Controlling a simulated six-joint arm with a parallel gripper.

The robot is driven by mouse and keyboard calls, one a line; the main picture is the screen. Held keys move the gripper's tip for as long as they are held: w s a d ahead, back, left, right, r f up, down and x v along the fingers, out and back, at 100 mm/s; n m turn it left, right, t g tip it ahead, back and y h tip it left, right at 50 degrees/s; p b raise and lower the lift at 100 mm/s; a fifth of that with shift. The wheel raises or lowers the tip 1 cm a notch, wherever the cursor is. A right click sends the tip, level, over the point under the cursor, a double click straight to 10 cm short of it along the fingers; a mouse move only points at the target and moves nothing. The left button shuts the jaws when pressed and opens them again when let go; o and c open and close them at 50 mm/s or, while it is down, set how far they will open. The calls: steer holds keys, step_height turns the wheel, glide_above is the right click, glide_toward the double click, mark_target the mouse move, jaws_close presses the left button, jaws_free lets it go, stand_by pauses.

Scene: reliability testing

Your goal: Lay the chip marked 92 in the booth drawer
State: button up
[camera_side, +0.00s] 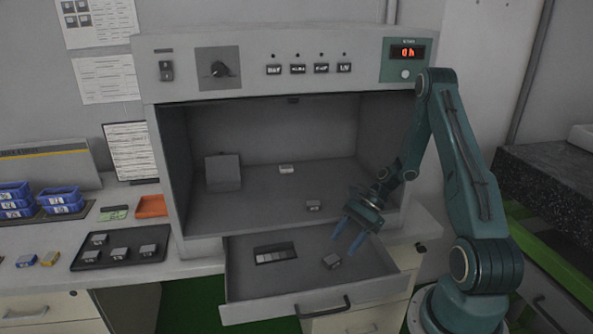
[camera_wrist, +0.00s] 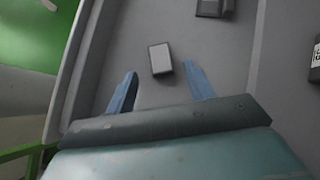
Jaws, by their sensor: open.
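A small grey chip (camera_side: 332,260) lies in the open booth drawer (camera_side: 300,297), right of its dark slotted insert (camera_side: 275,254). I cannot read its marking. My gripper (camera_side: 346,244) is open and empty, pointing down above the drawer near this chip. In the wrist view the chip (camera_wrist: 160,59) shows a pale top, just beyond and between the blue fingertips (camera_wrist: 160,71), apart from both. Two more chips lie on the booth floor, one near the front (camera_side: 313,205) and one farther back (camera_side: 286,169). Their markings are too small to read.
A grey box (camera_side: 222,172) stands inside the booth (camera_side: 165,150) at left. A black tray (camera_side: 78,263) with several chips lies on the bench, near an orange tray (camera_side: 151,206) and blue bins (camera_side: 60,200). The drawer's walls surround the space below my gripper.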

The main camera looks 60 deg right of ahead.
mark_target(336, 255)
steer(key=shift+v, duration=1.5)
steer(key=shift+w+a+r+n, duration=0.1)
steer(key=shift+w+r+n, duration=0.05)
steer(key=shift+r+n, duration=0.2)
steer(key=a+r+n+g+h, duration=0.1)
steer(key=a+r+n+h, duration=0.2)
steer(key=a+r+n, duration=0.45)
steer(key=a+r+n+g+h, duration=0.15)
steer(key=a+r+n, duration=0.25)
steer(key=r, duration=0.7)
steer(key=s+a+r+n+t+h, duration=0.3)
steer(key=s+a+r+n, duration=0.6)
steer(key=s, duration=0.3)
steer(key=shift+r+n+t+h, duration=0.35)
steer(key=shift+r+n+t, duration=0.1)
steer(key=shift+n+t, duration=0.3)
steer(key=shift+a, duration=0.1)
